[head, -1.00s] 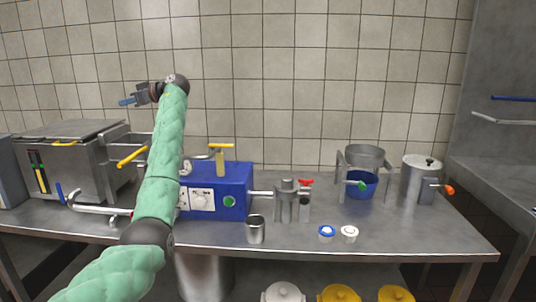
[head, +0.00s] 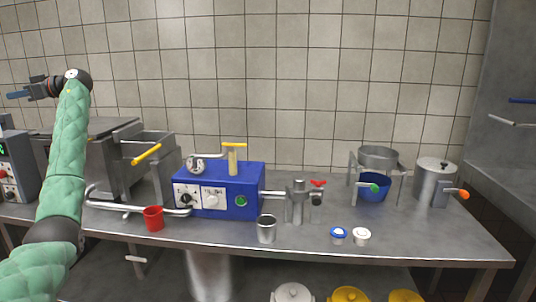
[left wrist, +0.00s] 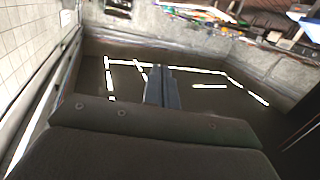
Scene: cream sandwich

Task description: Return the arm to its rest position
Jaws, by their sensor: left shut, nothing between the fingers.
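My left arm comes in from the lower left of the head view, bent upward in its green padded cover. My left gripper (head: 18,95) is at the far left, raised well above the table and pointing left. It is shut and empty. In the left wrist view its closed fingers (left wrist: 162,88) lie side by side with nothing between them, and the dark room floor shows beyond. My right gripper is in neither view.
A steel table (head: 400,233) holds a blue machine (head: 228,187), a red cup (head: 153,218), a metal cup (head: 266,229), a blue bowl (head: 374,186) and a lidded pot (head: 434,182). White and yellow lidded pots (head: 292,293) stand below. The air above the table's middle and right is clear.

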